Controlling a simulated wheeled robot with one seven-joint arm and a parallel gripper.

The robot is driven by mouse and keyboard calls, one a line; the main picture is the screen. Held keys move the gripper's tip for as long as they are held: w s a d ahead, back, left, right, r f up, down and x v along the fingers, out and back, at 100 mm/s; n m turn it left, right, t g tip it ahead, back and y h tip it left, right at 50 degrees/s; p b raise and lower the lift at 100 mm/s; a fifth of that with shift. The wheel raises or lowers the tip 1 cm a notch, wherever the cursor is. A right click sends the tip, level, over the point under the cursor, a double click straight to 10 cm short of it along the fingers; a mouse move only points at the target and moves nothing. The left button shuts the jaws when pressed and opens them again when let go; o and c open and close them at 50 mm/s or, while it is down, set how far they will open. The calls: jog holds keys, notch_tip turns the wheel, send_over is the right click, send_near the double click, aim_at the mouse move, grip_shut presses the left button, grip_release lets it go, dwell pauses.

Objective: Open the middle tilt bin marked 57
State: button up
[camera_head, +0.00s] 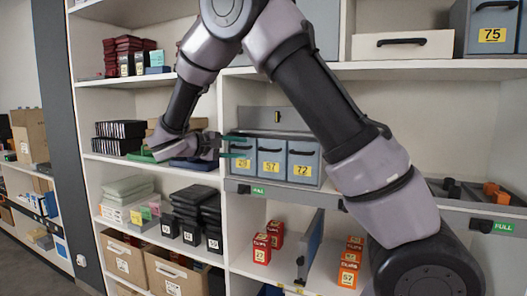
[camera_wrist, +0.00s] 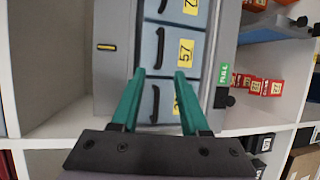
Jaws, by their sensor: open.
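Three blue-grey tilt bins sit side by side in a grey rack. The middle bin marked 57 (camera_head: 271,150) has a dark handle along its upper front and a yellow label. In the wrist view the picture is turned, and the 57 bin (camera_wrist: 169,62) lies just ahead of the fingertips. Its front looks level with its neighbours, so it appears closed. My gripper (camera_head: 241,147) has green fingers and is at the left end of the rack in the head view. In the wrist view my gripper (camera_wrist: 158,74) is open, with nothing visible between the fingers.
The bin marked 72 (camera_head: 303,160) is to the right; the left bin (camera_head: 241,160) has a partly hidden label. A grey rail with a green tag (camera_head: 258,190) runs below. Red boxes (camera_head: 262,247) and a blue-grey upright panel (camera_head: 312,245) stand on the shelf underneath.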

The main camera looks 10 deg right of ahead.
aim_at(264, 150)
jog(key=x, duration=1)
jog(key=shift+f, duration=0.1)
grip_shut()
jog(key=shift+s, duration=0.1)
dwell(1.0)
